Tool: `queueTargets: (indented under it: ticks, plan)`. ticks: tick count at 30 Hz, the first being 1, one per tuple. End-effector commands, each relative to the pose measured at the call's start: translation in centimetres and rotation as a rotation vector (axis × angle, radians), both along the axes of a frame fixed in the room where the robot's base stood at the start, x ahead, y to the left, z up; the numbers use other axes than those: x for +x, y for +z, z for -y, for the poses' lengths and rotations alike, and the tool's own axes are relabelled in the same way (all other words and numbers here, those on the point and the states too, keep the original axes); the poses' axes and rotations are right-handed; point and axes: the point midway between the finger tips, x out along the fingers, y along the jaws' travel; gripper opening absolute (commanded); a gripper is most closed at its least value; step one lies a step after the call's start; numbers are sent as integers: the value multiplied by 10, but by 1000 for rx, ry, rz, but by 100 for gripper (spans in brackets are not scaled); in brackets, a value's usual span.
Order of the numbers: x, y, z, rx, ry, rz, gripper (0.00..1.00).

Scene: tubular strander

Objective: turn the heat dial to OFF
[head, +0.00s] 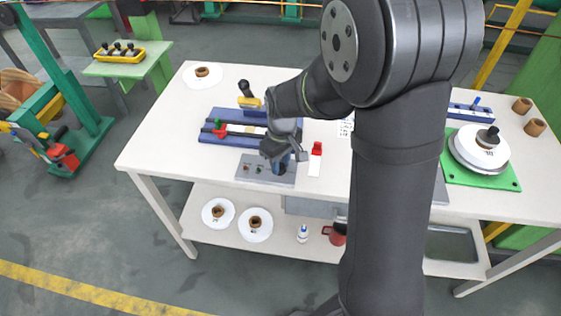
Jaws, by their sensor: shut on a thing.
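My gripper (281,162) points down over the right part of this box. It is shut on the heat dial (281,170), of which only a small dark-blue part shows between and below the fingers. The dial's pointer and its OFF mark are too small or hidden to read.
Behind the box stands a blue fixture (225,132) with a black-handled lever (245,88). A green plate (509,178) with a white spool is at the right. The bench's left front is clear.

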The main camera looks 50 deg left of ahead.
Motion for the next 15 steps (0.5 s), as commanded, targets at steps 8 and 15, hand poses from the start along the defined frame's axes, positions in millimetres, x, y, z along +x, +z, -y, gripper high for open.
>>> queueTargets:
  ticks: [8, 15]
  plan:
    - [0, 0, 0, 1, 48, 0, 4]
    - [0, 0, 0, 0, 52, 0, 4]
